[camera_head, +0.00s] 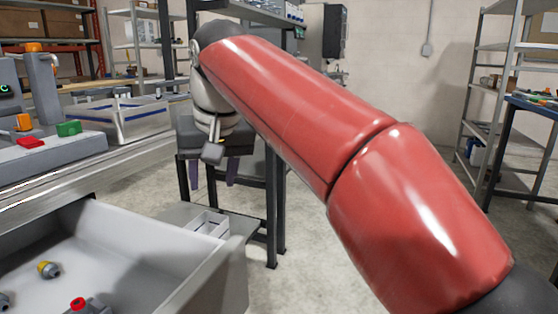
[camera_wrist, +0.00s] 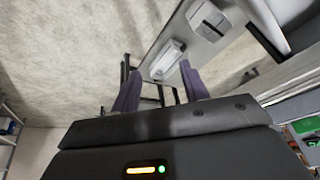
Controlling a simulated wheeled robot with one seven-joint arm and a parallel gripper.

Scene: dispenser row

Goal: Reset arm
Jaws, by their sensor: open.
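My gripper (camera_head: 212,176) hangs at the end of my raised red arm in the head view, left of centre, with its fingers pointing down. In the wrist view my gripper (camera_wrist: 160,86) shows two dark purple fingers spread well apart with nothing held between them. It is clear of the counter and the open drawer at the left. My own arm crosses the middle and right of the head view and hides much of what lies behind it.
Shelving (camera_head: 500,100) stands right; floor shows between.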

